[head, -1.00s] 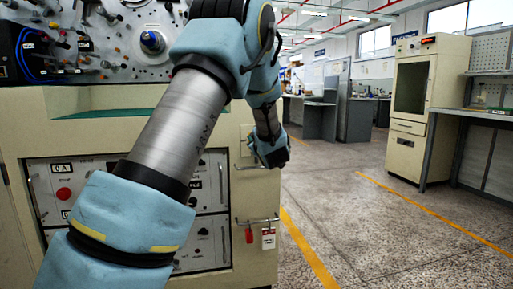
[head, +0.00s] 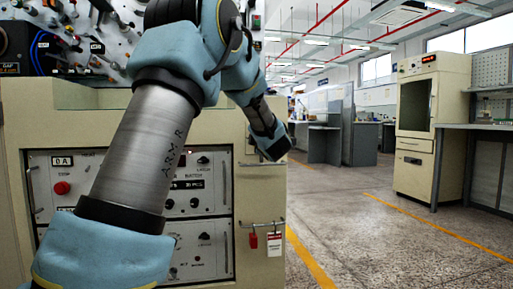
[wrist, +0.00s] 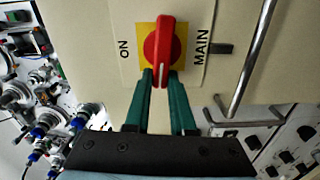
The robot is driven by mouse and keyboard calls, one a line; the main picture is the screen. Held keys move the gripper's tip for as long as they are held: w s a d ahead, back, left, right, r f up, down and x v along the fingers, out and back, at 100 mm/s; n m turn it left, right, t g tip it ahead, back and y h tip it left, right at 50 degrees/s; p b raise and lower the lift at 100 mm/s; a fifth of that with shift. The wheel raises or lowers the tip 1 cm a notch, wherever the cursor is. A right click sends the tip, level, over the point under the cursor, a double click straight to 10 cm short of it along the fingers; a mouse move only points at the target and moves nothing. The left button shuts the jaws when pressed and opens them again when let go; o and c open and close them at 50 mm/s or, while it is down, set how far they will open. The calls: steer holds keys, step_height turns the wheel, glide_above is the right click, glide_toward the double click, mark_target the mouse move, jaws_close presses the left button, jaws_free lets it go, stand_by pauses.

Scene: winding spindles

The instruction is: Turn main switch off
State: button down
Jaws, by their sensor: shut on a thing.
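The main switch is a red rotary handle (wrist: 164,42) on a yellow plate (wrist: 146,35), fixed to a cream panel in the wrist view. The words ON and MAIN are printed beside the plate, on either side of the handle. The handle lies along the picture's vertical, its lower end between the green fingers of my gripper (wrist: 161,75). The fingers are closed on that end. In the head view my gripper is at the machine's right edge, and the switch is hidden from sight there.
A metal bar handle (wrist: 252,58) stands out from the panel near the switch. In the head view, red and white tags (head: 274,243) hang from a rail low on the cabinet. A cream cabinet (head: 416,118) and bench stand at right, with open floor (head: 370,235) between.

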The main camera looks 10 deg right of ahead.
steer(key=shift+f+n+b, duration=0.25)
steer(key=shift+n+b, duration=0.25)
steer(key=shift+b, duration=0.05)
steer(key=c, duration=0.8)
jaws_free()
steer(key=shift+o, duration=0.2)
steer(key=s+p, duration=0.1)
steer(key=s, duration=1)
steer(key=shift+p, duration=0.3)
